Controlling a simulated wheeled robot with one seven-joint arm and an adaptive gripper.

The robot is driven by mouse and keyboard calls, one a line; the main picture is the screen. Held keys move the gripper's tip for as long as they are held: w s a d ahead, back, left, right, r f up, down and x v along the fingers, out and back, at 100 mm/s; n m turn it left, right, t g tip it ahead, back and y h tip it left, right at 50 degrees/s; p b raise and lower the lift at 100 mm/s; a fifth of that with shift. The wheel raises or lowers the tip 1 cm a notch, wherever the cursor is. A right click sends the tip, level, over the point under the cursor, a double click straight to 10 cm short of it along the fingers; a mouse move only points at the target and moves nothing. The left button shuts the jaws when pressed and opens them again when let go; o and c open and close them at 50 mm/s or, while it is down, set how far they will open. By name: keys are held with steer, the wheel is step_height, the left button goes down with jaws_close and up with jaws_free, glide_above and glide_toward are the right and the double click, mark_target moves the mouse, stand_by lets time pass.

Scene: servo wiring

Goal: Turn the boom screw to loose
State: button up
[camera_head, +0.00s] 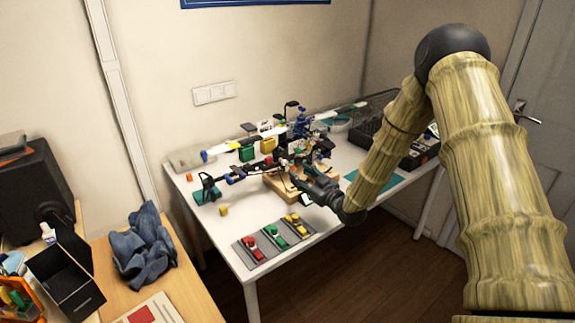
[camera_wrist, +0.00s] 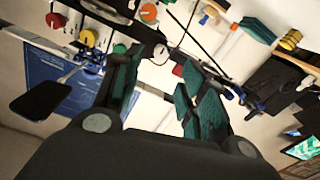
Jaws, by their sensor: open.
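A model helicopter's dark boom (camera_head: 250,171) runs across the white table (camera_head: 205,228), with its tail end on the left. My gripper (camera_head: 297,178) reaches in from the right, close to the boom's right end. In the wrist view my gripper (camera_wrist: 160,72) is open, its two green-padded fingers apart. I see no firm contact with the fingers.
A tray with red, green and yellow parts (camera_head: 275,241) lies at the table's front. A small yellow block (camera_head: 223,210) is left of it. A second long rotor boom and several small parts crowd the back. A blue cloth (camera_head: 145,248) lies on the wooden desk.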

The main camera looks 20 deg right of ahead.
mark_target(286, 164)
steer(key=p+x, duration=0.1)
steer(key=x, duration=0.6)
steer(key=shift+w+a+f+p, duration=0.1)
steer(key=shift+w+f+p, duration=0.05)
steer(key=shift+w+p, duration=0.15)
jaws_close()
